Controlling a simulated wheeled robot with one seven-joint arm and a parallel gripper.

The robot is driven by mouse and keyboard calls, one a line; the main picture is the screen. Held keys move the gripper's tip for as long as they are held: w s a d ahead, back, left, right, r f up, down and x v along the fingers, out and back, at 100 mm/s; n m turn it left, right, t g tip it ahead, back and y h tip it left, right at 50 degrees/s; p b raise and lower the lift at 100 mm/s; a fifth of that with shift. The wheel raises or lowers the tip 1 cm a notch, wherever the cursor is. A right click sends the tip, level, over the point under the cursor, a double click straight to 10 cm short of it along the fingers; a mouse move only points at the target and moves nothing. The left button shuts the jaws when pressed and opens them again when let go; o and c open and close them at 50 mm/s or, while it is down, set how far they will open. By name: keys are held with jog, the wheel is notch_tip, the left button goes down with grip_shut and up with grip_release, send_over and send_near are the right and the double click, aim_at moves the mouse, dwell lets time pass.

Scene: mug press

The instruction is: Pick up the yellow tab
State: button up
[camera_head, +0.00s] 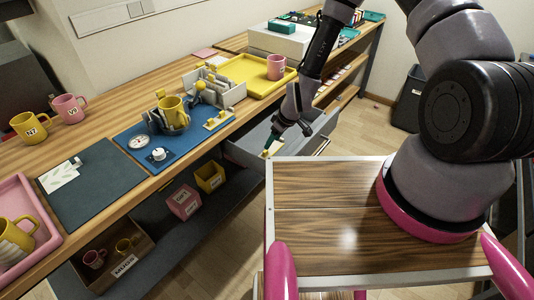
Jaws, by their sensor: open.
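A small yellow piece (275,148), which looks like the yellow tab, lies in the open drawer (243,150) below the worktop's front edge. My gripper (272,141) points down at the drawer, its fingertips very close to this piece and partly covering it. It is open, and I see nothing held in it. Whether the fingers stand around the piece or just above it is too small to tell. Another small yellow piece sits on a pale block (217,120) at the right end of the blue mat (190,143).
The blue mat carries a press with a yellow mug (173,111). A yellow tray (250,75) with a pink mug (276,67) lies behind it. More mugs and a pink tray (51,250) stand at left. Bins (184,202) sit on the lower shelf.

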aim_at(265, 151)
jog(key=x, duration=0.8)
jog(key=shift+w+a+r, duration=0.1)
jog(key=shift+w+r, duration=0.05)
jog(key=shift+w, duration=0.1)
grip_shut()
